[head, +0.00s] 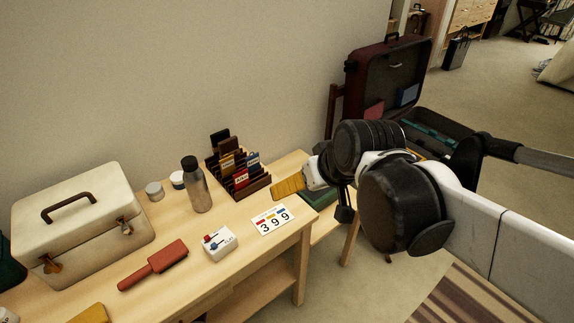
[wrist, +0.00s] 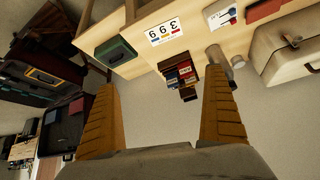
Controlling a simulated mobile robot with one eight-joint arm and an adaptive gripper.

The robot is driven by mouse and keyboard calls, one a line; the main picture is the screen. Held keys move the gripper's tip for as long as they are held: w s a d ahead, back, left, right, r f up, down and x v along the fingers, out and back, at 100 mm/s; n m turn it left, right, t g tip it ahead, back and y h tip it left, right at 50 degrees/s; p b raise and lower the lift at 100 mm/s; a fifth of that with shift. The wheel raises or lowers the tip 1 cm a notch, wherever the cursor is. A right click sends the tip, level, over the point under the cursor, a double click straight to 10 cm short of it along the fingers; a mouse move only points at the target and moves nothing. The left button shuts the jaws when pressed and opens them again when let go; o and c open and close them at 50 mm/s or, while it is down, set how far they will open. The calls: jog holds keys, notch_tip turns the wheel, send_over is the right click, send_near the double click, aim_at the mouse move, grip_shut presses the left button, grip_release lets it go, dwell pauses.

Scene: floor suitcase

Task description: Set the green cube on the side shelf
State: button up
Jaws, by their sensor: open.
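I cannot make out a clear green cube in either view. A flat-looking dark green thing (head: 320,198) lies on a small wooden side surface (head: 328,216) at the table's right end, seemingly the side shelf. A green box-like thing (wrist: 116,51) shows there in the wrist view. My gripper (wrist: 161,82) is open and empty, its two ribbed yellow fingers wide apart. In the head view one yellow finger (head: 288,187) shows above the table's right end; the other is hidden.
The wooden table (head: 262,250) bears a cream case (head: 75,235), a red brush (head: 155,265), a steel bottle (head: 197,187), a card rack (head: 240,175), a switch box (head: 219,243) and a number card (head: 272,219). An open suitcase (head: 385,75) stands behind my arm.

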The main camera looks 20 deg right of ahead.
jog(key=s, duration=0.6)
jog(key=shift+s+a+f+m+h, duration=0.3)
jog(key=shift+s+a+f+h, duration=0.05)
jog(key=shift+a+f+h, duration=0.1)
dwell(0.6)
